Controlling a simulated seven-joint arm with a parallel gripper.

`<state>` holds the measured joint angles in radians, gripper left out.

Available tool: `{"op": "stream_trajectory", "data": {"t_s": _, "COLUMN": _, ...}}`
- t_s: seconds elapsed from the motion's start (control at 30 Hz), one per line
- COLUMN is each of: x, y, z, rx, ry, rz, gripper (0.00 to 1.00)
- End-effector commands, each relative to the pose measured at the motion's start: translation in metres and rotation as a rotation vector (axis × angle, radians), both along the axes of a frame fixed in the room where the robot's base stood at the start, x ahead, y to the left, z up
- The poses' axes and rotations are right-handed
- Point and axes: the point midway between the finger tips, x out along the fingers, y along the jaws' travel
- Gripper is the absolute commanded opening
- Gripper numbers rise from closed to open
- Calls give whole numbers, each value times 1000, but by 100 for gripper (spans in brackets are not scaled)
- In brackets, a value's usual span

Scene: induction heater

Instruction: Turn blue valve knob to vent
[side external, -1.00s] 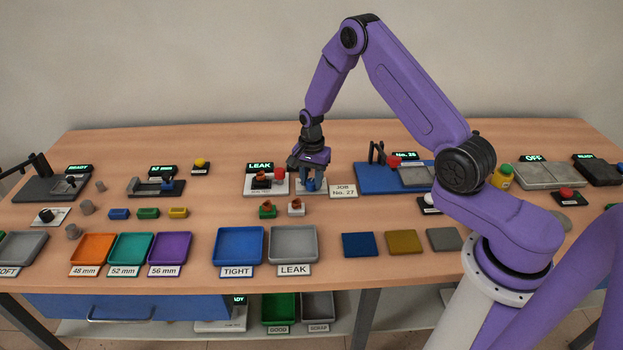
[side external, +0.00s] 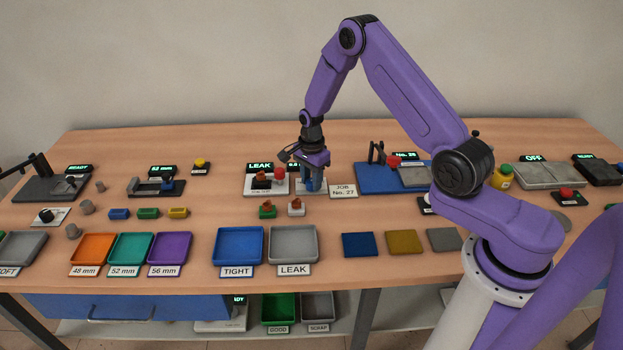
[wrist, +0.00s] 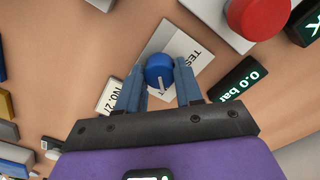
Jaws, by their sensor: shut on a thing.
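The blue valve knob (wrist: 158,70) shows in the wrist view on a white labelled plate (wrist: 181,44), whose text is partly hidden. Its white pointer line points toward my palm. My gripper (wrist: 158,84) is shut on the knob, with one blue-grey finger on each side of it. In the side external view my gripper (side external: 310,187) is low over the plate at the table's middle, and the knob is mostly hidden by the fingers. A small display (wrist: 236,79) beside the plate reads 0.0 bar.
A leak-test station (side external: 265,187) with a red button and a LEAK display (side external: 260,166) stands close on the left. The JOB No. 27 card (side external: 343,191) is close on the right. Blue (side external: 238,245) and grey (side external: 293,244) trays lie in front.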

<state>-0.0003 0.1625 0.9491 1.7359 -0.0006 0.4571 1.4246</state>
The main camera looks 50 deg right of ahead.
Motion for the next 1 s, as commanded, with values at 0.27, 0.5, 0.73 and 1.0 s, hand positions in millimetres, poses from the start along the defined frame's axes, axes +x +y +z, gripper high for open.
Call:
{"op": "stream_trajectory", "data": {"t_s": 0.27, "x": 0, "y": 0, "z": 0, "rx": 1, "ry": 0, "rz": -1, "gripper": 61}}
{"op": "stream_trajectory", "data": {"t_s": 0.5, "x": 0, "y": 0, "z": 0, "rx": 0, "ry": -1, "rz": 0, "gripper": 61}}
{"op": "stream_trajectory", "data": {"t_s": 0.73, "x": 1, "y": 0, "z": 15, "rx": 0, "ry": -3, "rz": 0, "gripper": 61}}
{"op": "stream_trajectory", "data": {"t_s": 1.0, "x": 1, "y": 0, "z": 66, "rx": 0, "ry": -6, "rz": 0, "gripper": 61}}
